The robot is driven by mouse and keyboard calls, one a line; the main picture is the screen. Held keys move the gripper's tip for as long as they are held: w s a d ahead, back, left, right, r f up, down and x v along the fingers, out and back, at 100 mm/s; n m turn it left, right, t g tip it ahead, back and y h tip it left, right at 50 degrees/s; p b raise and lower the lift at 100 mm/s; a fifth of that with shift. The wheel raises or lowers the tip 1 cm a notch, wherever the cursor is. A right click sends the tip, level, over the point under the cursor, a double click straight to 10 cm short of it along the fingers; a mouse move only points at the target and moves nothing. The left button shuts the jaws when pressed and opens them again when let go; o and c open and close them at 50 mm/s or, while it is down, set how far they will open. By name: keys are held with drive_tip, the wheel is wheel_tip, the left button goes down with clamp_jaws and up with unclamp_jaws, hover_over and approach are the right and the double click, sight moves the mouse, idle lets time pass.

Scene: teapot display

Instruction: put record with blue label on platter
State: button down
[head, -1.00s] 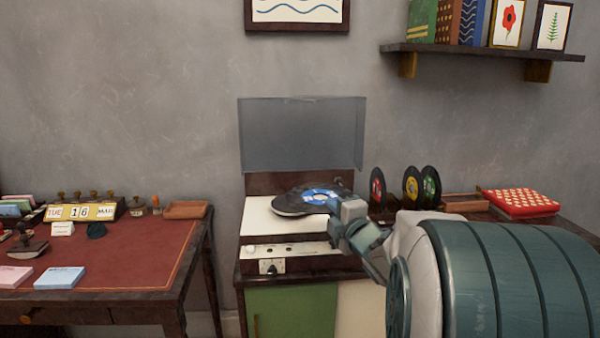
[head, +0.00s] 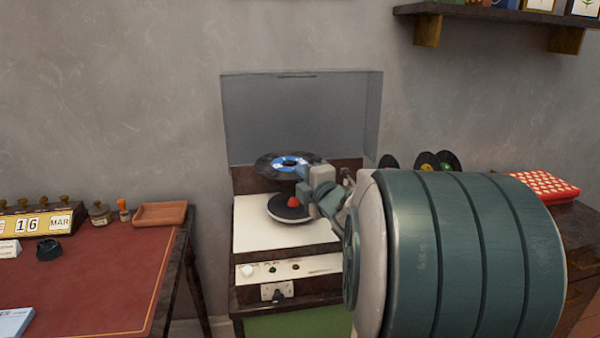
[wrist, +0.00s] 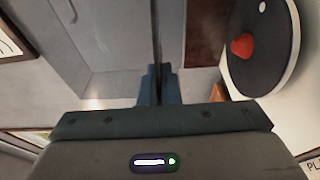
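The record with the blue label (head: 268,164) is in my gripper, roughly level, above and a little behind the platter in the head view. My gripper (head: 308,178) is shut on its near right edge. In the wrist view the record (wrist: 157,28) shows edge-on as a thin dark strip between the fingers (wrist: 159,82). The black platter (head: 290,212) sits on the cream deck of the record player, with a red piece at its centre (head: 294,202). The platter also shows in the wrist view (wrist: 268,62), to the right of the record and apart from it.
The player's raised grey lid (head: 300,115) stands close behind the record. More records (head: 428,162) stand upright at the right, partly behind my arm. A red patterned box (head: 545,186) lies farther right. A red-topped desk (head: 100,275) is at the left.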

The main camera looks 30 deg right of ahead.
drive_tip(key=shift+s+d, duration=0.15)
drive_tip(key=shift+d, duration=0.25)
drive_tip(key=shift+f+b, duration=0.1)
drive_tip(key=shift+b, duration=0.35)
wheel_tip(320, 180, down, 7)
drive_tip(key=b, duration=0.7)
drive_tip(key=shift+b, duration=0.4)
drive_tip(key=shift+b, duration=0.55)
idle(0.6)
drive_tip(key=c, duration=1.6)
unclamp_jaws()
drive_tip(key=shift+o, duration=0.2)
drive_tip(key=shift+s, duration=0.15)
